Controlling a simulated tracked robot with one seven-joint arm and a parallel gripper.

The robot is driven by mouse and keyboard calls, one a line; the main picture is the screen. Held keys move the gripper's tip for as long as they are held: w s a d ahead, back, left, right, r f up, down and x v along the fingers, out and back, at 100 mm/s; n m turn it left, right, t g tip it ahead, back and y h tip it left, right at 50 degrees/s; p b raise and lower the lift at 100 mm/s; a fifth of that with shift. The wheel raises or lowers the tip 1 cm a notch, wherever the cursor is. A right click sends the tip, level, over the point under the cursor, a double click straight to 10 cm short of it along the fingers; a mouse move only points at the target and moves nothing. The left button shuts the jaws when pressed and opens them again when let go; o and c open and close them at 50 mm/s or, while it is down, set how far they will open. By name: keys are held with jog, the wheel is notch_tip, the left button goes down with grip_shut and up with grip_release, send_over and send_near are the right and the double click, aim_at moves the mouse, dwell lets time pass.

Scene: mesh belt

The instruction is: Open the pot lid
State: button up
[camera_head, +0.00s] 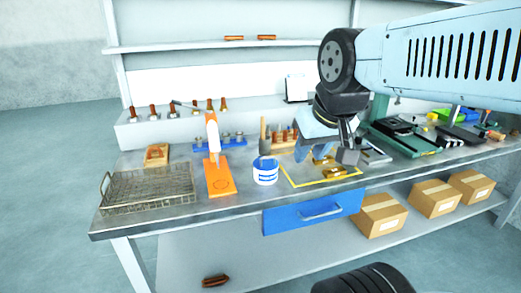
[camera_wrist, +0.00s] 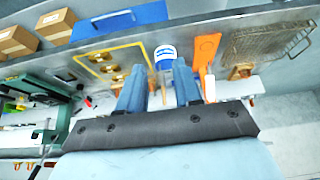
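A small white pot (camera_head: 265,175) with blue bands and a blue top stands on the workbench near its front edge. I cannot make out whether the blue top is a separate lid. In the wrist view the pot (camera_wrist: 165,53) appears beyond the fingertips, between them and apart from them. My gripper (camera_head: 324,152) is above the bench, to the right of the pot. In the wrist view my gripper (camera_wrist: 160,72) has its two blue fingers spread with nothing between them.
An orange stand (camera_head: 220,183) is left of the pot, and a wire basket (camera_head: 150,188) is farther left. A yellow-framed area with brass parts (camera_head: 334,172) is to the right. A wooden-handled tool (camera_head: 263,136) rises behind the pot. A blue drawer (camera_head: 312,211) is below the bench top.

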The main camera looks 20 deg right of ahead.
jog(key=m+g, duration=0.3)
jog(key=m, duration=1.5)
send_over(267, 167)
jog(key=s+x, duration=0.1)
jog(key=x, duration=0.4)
jog(key=s+x, duration=0.1)
jog(key=x, duration=0.3)
jog(key=s+x, duration=0.1)
jog(key=x, duration=0.4)
jog(key=shift+d+f, duration=0.1)
jog(key=shift+f, duration=0.65)
jog(key=shift+c, duration=0.3)
grip_shut()
